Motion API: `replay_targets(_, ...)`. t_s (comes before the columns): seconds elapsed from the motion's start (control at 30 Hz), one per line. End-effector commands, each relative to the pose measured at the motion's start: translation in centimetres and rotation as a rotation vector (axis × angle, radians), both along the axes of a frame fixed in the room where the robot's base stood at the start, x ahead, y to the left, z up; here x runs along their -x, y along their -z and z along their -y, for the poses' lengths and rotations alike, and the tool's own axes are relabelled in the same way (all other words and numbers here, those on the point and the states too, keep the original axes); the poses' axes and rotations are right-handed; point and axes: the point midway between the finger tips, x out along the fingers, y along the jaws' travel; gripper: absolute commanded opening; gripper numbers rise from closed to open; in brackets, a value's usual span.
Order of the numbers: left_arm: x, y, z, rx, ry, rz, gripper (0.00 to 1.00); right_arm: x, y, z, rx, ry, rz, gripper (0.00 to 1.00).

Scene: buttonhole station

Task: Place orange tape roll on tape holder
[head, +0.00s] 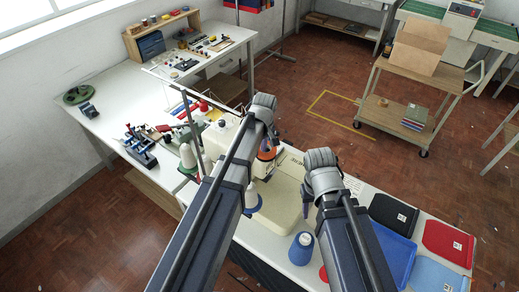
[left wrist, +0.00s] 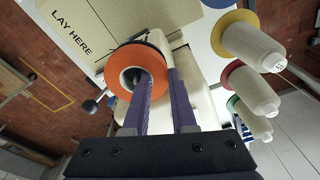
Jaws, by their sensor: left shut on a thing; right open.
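The orange tape roll (left wrist: 121,68) is a ring with a pale inner rim. In the left wrist view my left gripper (left wrist: 160,72) has one purple finger reaching into the roll's hole and the other outside its wall, shut on the ring. In the head view the roll (head: 267,151) shows below my left wrist, over the cream sewing machine. A dark part shows inside the roll's hole; I cannot tell whether it is the tape holder's peg. My right gripper (head: 307,205) is mostly hidden under its wrist, to the right of the roll, open.
Several thread cones, such as the white cone (left wrist: 251,46), stand beside the machine. A blue cone (head: 301,248) stands on the table's front part. The blue tray (head: 396,252) and folded red cloth (head: 448,242) lie at right. A cardboard box (head: 417,47) sits on the cart behind.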

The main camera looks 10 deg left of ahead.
Motion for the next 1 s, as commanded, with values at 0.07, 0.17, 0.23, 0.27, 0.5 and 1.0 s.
replay_targets(0.07,0.00,0.27,0.00,0.000,0.000,0.000,0.00,0.00,0.27,-0.01,0.000,0.000,0.000,0.50)
replay_targets(0.17,0.00,0.46,0.00,0.000,0.000,0.000,0.00,0.00,0.46,0.00,0.000,0.000,0.000,0.50)
replay_targets(0.23,0.00,0.60,0.00,0.000,0.000,0.000,0.00,0.00,0.60,0.01,0.000,0.000,0.000,0.50)
replay_targets(0.27,0.01,0.65,-0.01,0.000,0.000,0.000,0.00,0.00,0.65,0.00,0.000,0.000,0.000,0.50)
replay_targets(0.5,-0.01,0.90,-0.01,0.000,0.000,0.000,0.29,0.00,0.89,0.00,0.000,0.000,0.000,0.50)
replay_targets(1.0,-0.17,0.87,0.11,0.002,0.001,0.003,0.60,0.00,0.87,0.00,0.000,0.000,0.000,0.50)
